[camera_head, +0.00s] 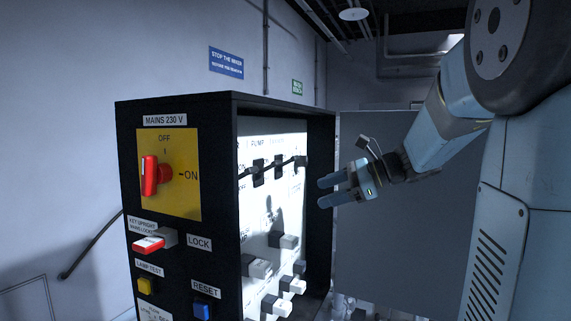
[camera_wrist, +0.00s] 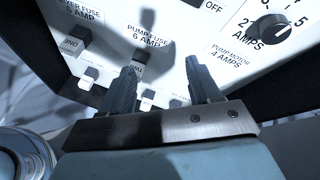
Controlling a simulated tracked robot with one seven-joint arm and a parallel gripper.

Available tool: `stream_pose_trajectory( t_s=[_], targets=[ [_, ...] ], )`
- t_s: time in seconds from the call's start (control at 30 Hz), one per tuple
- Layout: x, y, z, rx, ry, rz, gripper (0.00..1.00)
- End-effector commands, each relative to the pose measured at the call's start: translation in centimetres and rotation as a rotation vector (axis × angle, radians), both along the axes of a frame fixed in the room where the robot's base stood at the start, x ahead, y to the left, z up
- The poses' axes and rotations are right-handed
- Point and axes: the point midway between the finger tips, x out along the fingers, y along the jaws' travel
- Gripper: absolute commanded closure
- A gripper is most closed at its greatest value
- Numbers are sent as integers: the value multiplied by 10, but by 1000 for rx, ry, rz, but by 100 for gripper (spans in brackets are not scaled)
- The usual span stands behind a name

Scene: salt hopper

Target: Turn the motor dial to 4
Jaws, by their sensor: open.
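The black motor dial (camera_wrist: 268,28) is at the upper right of the wrist view, on a white panel, with the digits 2 and 5 readable beside it and "PUMP MOTOR 4 AMPS" printed below. I cannot tell exactly which number its pointer meets. I cannot make it out in the head view. My gripper (camera_head: 323,192) is open and empty, right of the lit panel's opening in the head view. Its two spread fingers (camera_wrist: 160,72) show in the wrist view, to the left of the dial and apart from it.
A black cabinet (camera_head: 217,200) carries a red mains switch (camera_head: 150,175), a red key handle (camera_head: 148,244), a yellow button (camera_head: 145,285) and a blue button (camera_head: 202,310). Fuse blocks (camera_head: 258,268) stick out of the lit panel. A grey door (camera_head: 390,250) stands behind my gripper.

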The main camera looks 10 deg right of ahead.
Motion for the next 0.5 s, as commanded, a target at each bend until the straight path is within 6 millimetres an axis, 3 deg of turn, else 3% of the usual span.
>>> stream_pose_trajectory(
  t_s=[0.1, 0.3, 0.5],
  targets=[
    [35, -37, 18, 209, 36, -101, 38],
    [66, -83, 40, 445, 54, -190, 38],
    [77, -94, 47, 514, 53, -212, 38]
  ],
)
